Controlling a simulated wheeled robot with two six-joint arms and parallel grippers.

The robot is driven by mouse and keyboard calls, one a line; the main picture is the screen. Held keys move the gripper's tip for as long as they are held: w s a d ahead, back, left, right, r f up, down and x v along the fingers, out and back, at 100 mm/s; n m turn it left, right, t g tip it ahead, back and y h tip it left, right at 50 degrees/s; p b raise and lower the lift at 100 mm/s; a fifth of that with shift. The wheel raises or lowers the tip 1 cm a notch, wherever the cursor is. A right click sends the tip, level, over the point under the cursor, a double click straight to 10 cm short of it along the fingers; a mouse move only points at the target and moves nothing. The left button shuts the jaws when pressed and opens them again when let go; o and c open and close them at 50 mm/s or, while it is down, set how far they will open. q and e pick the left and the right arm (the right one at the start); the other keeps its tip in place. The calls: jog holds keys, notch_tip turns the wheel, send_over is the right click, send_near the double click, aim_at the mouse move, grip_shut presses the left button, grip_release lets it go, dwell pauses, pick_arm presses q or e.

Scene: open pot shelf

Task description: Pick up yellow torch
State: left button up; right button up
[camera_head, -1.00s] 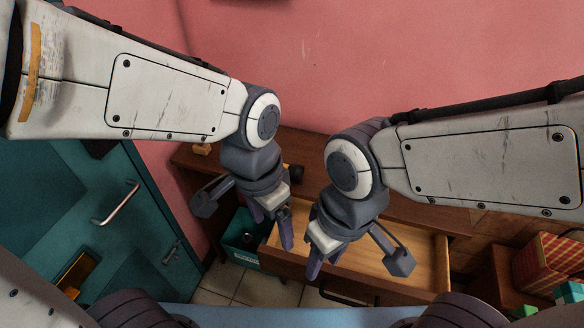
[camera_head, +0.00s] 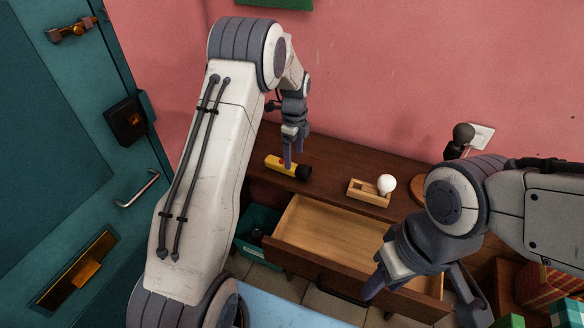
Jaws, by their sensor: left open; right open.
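The yellow torch (camera_head: 279,165) with a black head lies on its side on the dark wooden desk top, near the left end above the open drawer. My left gripper (camera_head: 288,158) points down right at the torch, its fingers overlapping the torch's body in the picture. It is open; whether the fingers touch the torch or straddle it I cannot tell. My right gripper (camera_head: 376,282) is open and empty, in front of the drawer's right part and away from the torch.
The open drawer (camera_head: 330,236) looks empty. A wooden tray (camera_head: 367,195) with a white ball (camera_head: 386,184) stands right of the torch. A dark microphone-like object (camera_head: 463,135) is at the back right. A teal bin (camera_head: 257,222) stands below left, and a teal door (camera_head: 50,150) is at left.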

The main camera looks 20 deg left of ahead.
aim_at(294, 167)
pick_arm(q)
jog(key=shift+d+f, duration=0.1)
jog(key=shift+f, duration=0.6)
jog(key=f, duration=0.1)
jog(key=f+p, duration=0.1)
jog(key=f, duration=0.3)
jog(key=shift+w+p, duration=0.35)
grip_shut()
